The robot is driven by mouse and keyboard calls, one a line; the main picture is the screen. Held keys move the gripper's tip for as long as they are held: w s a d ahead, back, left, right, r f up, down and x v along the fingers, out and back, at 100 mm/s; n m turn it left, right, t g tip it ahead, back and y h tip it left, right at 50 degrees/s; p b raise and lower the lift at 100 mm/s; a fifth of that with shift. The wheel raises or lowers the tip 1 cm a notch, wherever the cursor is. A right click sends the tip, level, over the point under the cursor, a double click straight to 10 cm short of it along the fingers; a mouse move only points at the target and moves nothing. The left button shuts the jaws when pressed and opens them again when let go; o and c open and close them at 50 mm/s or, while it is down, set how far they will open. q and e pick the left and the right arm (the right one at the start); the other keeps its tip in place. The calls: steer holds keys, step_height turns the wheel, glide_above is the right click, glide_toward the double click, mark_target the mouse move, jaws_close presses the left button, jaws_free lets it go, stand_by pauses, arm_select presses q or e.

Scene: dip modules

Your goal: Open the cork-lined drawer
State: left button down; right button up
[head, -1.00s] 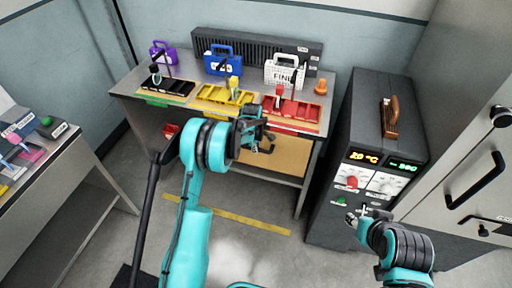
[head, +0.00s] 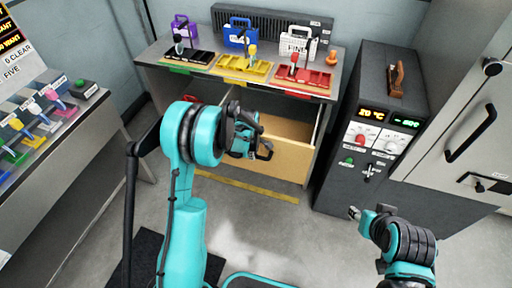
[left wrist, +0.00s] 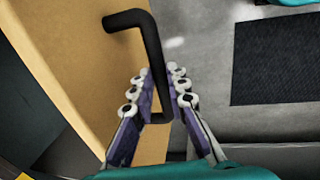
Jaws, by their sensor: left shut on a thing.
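The drawer (head: 278,169) has a tan wooden front and stands pulled out beneath the work table, with part of its tan inside showing. Its black bar handle (left wrist: 150,40) shows large in the left wrist view. My left gripper (head: 262,150) is at the drawer front; in the left wrist view its purple-padded fingers (left wrist: 162,88) are shut around the handle. The left arm hides part of the drawer's left side. My right gripper (head: 355,213) is away from the drawer, low in front of the dark cabinet; its fingers are too small to judge.
The work table (head: 158,62) carries black, yellow and red trays and several small cases. The dark cabinet (head: 340,180) with dials stands close to the drawer's right. A side bench (head: 60,150) with coloured items is at left. The floor before the drawer is clear.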

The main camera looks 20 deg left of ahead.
arm_select(q)
steer(key=shift+s, duration=1.9)
steer(key=c, duration=1.5)
jaws_free()
steer(key=r, duration=0.4)
steer(key=s+r, duration=0.1)
steer(key=r, duration=0.3)
steer(key=s+r, duration=0.1)
steer(key=r, duration=0.2)
steer(key=shift+s+a+r, duration=0.1)
steer(key=shift+s+r, duration=0.05)
steer(key=shift+r, duration=0.25)
